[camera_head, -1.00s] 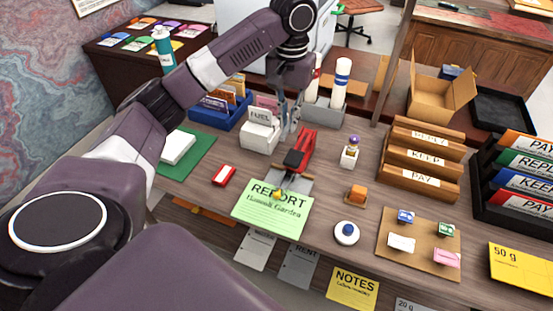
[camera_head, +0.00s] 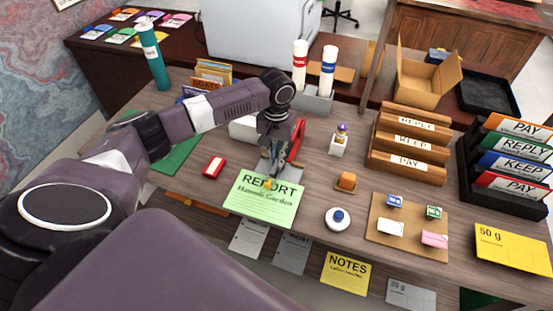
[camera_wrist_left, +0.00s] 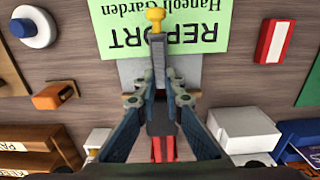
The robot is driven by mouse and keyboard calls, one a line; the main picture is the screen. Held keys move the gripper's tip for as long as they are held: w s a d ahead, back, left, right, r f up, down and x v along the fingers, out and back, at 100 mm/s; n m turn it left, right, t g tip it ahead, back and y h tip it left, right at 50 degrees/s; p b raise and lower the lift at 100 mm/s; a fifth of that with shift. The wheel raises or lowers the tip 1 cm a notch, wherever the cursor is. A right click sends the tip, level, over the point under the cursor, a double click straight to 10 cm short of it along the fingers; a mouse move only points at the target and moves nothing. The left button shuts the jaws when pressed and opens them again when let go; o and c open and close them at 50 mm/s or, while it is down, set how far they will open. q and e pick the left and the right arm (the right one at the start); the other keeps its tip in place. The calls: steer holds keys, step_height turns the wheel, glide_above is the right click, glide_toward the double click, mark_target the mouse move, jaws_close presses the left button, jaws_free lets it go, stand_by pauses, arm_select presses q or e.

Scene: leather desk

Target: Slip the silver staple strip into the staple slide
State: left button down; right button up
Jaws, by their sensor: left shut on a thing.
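The red stapler (camera_head: 299,136) stands with its arm raised on a grey base behind the green report sheet (camera_head: 262,201). Its red part also shows at the bottom of the left wrist view (camera_wrist_left: 163,150). The staple slide points toward the report, with a yellow knob (camera_wrist_left: 155,15) at its end. My left gripper (camera_wrist_left: 160,80) is low over the slide, its fingers closed in on a narrow grey piece that looks like the silver staple strip. The fingers and dark slide hide most of the strip, so I cannot tell how far it sits in the slide. My right gripper is out of view.
A red-and-white box (camera_head: 213,166) lies left of the report. A white card box (camera_head: 243,129) is close beside my left gripper. An orange block (camera_head: 346,181) and a round white button (camera_head: 339,218) stand to the right. Wooden label racks (camera_head: 408,141) stand further right.

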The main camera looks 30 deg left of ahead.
arm_select(q)
steer(key=shift+f, duration=0.55)
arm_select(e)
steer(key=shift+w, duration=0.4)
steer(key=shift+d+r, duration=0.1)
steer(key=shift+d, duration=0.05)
arm_select(q)
steer(key=shift+f, duration=0.55)
steer(key=c, duration=2)
jaws_free()
steer(key=shift+c, duration=0.2)
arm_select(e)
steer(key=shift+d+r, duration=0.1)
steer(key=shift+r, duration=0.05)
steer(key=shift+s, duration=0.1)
arm_select(q)
steer(key=shift+w+r, duration=0.1)
steer(key=shift+r, duration=0.2)
step_height(320, 180, up, 13)
steer(key=b, duration=0.1)
steer(key=shift+f, duration=0.15)
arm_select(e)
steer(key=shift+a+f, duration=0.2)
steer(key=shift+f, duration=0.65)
